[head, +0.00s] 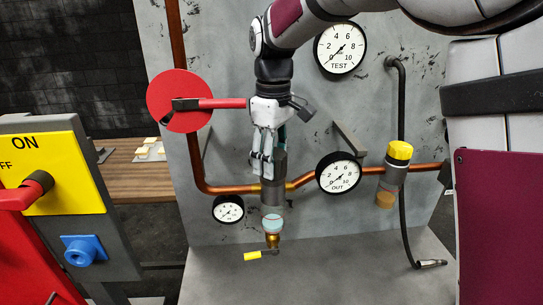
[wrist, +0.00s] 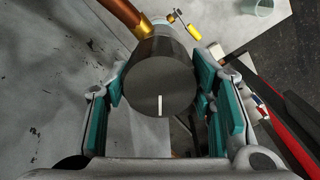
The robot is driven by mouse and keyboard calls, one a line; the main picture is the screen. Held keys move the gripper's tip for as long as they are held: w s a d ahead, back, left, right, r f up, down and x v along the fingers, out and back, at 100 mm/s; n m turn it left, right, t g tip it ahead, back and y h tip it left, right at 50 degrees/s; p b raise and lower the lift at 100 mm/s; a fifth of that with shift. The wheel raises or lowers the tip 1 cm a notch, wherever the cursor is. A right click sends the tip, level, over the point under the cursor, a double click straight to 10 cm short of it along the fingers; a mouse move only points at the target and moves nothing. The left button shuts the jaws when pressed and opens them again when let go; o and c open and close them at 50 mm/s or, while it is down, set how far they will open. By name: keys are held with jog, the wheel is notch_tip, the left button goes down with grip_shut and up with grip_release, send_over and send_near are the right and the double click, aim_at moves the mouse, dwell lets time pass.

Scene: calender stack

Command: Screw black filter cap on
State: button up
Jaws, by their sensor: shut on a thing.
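The black filter cap (wrist: 160,78) is a dark round cylinder with a white mark on its flat face in the wrist view. The teal-padded fingers of my gripper (head: 266,165) stand on either side of the cap, shut on it. In the head view the cap (head: 281,162) is partly hidden by the fingers. It is in line above the grey filter body (head: 272,194) on the copper pipe. I cannot tell whether cap and body touch or are threaded. Below the body hang a clear bowl (head: 273,224) and a yellow-handled valve (head: 258,255).
The copper pipe (head: 225,188) and the OUT gauge (head: 339,172) are close by. A red wheel (head: 180,101) with a red lever is at left. A yellow-topped regulator (head: 399,151) and a black hose (head: 405,220) are at right. The panel's lower shelf (head: 340,270) is mostly clear.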

jog(key=shift+m+p, duration=0.5)
jog(key=shift+m, duration=0.4)
jog(key=shift+m+p, duration=0.55)
jog(key=shift+m, duration=0.55)
jog(key=shift+m+p, duration=0.5)
jog(key=shift+m, duration=0.6)
jog(key=shift+r+m, duration=0.1)
jog(key=shift+m, duration=0.2)
jog(key=shift+m+p, duration=0.4)
jog(key=shift+m, duration=0.4)
